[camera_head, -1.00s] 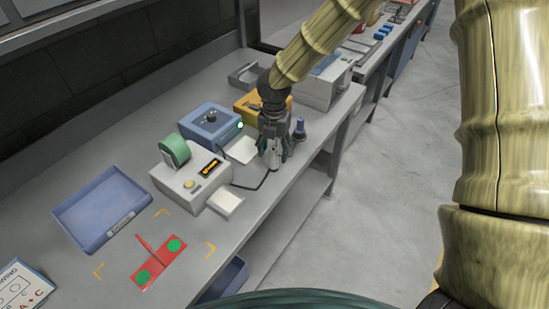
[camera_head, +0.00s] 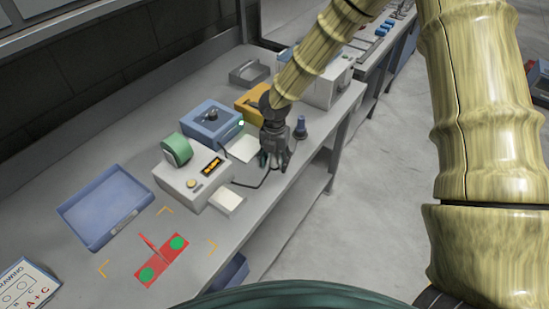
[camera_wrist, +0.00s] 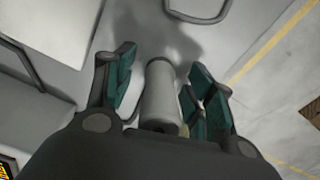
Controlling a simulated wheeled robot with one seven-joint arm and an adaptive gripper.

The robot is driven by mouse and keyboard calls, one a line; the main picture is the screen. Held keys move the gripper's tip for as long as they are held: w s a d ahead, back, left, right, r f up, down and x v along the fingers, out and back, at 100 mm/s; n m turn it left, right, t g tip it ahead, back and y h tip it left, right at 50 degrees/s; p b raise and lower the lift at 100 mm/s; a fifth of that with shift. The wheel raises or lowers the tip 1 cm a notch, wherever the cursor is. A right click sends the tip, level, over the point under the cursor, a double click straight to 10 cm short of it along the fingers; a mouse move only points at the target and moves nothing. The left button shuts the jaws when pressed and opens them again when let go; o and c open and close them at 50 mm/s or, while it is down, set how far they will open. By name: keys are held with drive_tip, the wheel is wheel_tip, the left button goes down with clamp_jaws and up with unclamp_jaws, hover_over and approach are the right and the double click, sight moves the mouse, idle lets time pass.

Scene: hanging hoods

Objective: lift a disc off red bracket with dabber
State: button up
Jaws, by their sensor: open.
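The red bracket (camera_head: 163,259) lies flat on the bench at the lower left in the head view. Two green discs (camera_head: 178,243) lie on it, one near each end. My gripper (camera_head: 275,164) is farther back, near the bench's front edge, fingers pointing down. In the wrist view my gripper (camera_wrist: 163,62) is open, its dark green pads on either side of a pale grey cylinder (camera_wrist: 160,92), which looks like the dabber. Gaps show beside the cylinder. In the head view the fingers mostly hide it.
A white box (camera_head: 190,178) with a green roll stands between bracket and gripper; a dark cable runs from it. A blue box (camera_head: 212,124), a blue knobbed piece (camera_head: 300,129) and a yellow box (camera_head: 250,106) are near the gripper. A blue tray (camera_head: 105,208) is left.

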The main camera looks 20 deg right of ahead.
sight(275, 165)
clamp_jaws()
drive_tip(key=shift+r, duration=0.1)
drive_tip(key=shift+r+b, duration=0.45)
drive_tip(key=shift+r, duration=0.4)
drive_tip(key=shift+s+a+r+b, duration=0.1)
drive_tip(key=shift+s+r+b, duration=0.35)
drive_tip(key=shift+r, duration=0.3)
drive_tip(key=s+a+b, duration=0.2)
drive_tip(key=s, duration=0.5)
drive_tip(key=s+a+r+b, duration=0.1)
drive_tip(key=s+b, duration=0.1)
drive_tip(key=s, duration=0.5)
drive_tip(key=shift+s+a+r, duration=0.3)
drive_tip(key=shift+s+a, duration=0.05)
drive_tip(key=c, duration=0.7)
unclamp_jaws()
drive_tip(key=shift+c, duration=1)
drive_tip(key=shift+f, duration=0.1)
